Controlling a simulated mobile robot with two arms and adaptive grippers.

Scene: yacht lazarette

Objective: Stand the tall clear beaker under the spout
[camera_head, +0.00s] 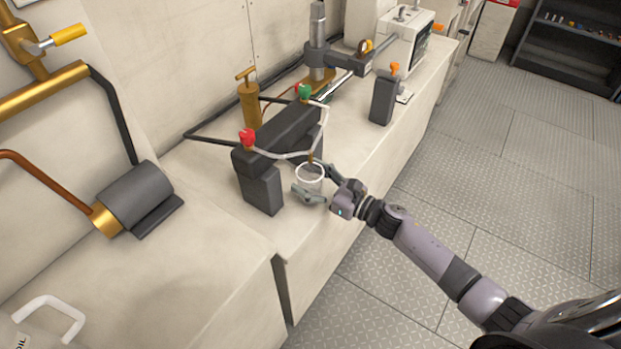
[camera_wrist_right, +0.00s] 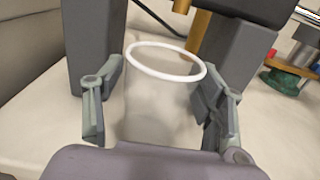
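The clear beaker (camera_head: 311,183) has a white rim and stands upright at the front of a dark two-post block. My right gripper (camera_head: 319,184) has one finger on each side of it. The wrist view shows the beaker (camera_wrist_right: 160,105) between the fingers (camera_wrist_right: 158,100), which lie close to its wall; I cannot tell whether they press on it. A small brass spout (camera_head: 311,157) comes down at the beaker's far rim. I cannot tell whether it is over the opening. My left gripper is not in view.
A dark post (camera_head: 383,97) stands further along the bench. The bench's front edge is close to the beaker.

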